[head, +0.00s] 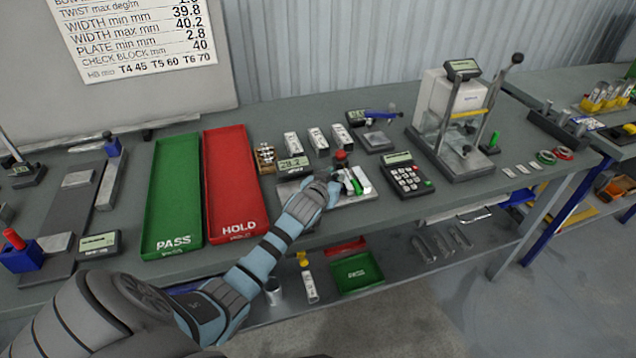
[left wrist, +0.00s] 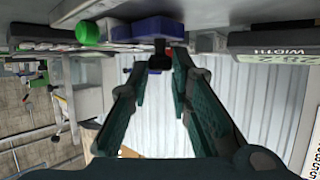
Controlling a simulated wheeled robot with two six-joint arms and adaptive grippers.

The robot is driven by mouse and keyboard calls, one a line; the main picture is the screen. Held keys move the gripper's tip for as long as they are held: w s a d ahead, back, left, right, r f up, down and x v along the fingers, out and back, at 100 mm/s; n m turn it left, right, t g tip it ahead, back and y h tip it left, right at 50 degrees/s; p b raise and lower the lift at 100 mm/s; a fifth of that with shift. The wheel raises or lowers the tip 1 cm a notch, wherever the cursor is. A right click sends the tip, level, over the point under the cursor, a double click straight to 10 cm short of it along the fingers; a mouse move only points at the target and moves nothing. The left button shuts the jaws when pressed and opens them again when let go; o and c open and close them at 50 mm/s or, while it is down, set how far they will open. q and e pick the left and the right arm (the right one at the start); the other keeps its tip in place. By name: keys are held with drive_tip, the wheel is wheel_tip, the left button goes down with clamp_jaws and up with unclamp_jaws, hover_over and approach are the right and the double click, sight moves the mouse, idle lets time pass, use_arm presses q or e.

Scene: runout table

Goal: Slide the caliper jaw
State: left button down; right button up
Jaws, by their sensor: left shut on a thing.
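The width caliper stands on the bench in front of the brass-coloured part, right of the red tray. Its display (head: 293,163) reads about 28.2 in the head view, and the display also shows upside down at the right of the left wrist view (left wrist: 284,60). My left gripper (head: 333,184) is at the caliper. In the left wrist view its fingers (left wrist: 160,62) converge on a small dark piece (left wrist: 160,48), which seems to be the caliper jaw's grip. The gripper hides most of the jaw. A red knob (head: 341,156) shows just behind the gripper. My right gripper is not in view.
A green PASS tray (head: 173,190) and red HOLD tray (head: 232,190) lie to the left. A keypad (head: 408,178) sits close on the right, with a tall lever press (head: 455,125) beyond. Several labelled blocks (head: 317,140) stand behind. Bench space is tight around the gripper.

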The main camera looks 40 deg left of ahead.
use_arm(q)
drive_tip(key=shift+w+d, duration=0.15)
drive_tip(key=shift+w, duration=0.15)
drive_tip(key=c, duration=1.4)
unclamp_jaws()
drive_tip(key=shift+c, duration=0.2)
drive_tip(key=shift+s, duration=0.1)
drive_tip(key=v, duration=1.2)
drive_tip(key=shift+f, duration=0.1)
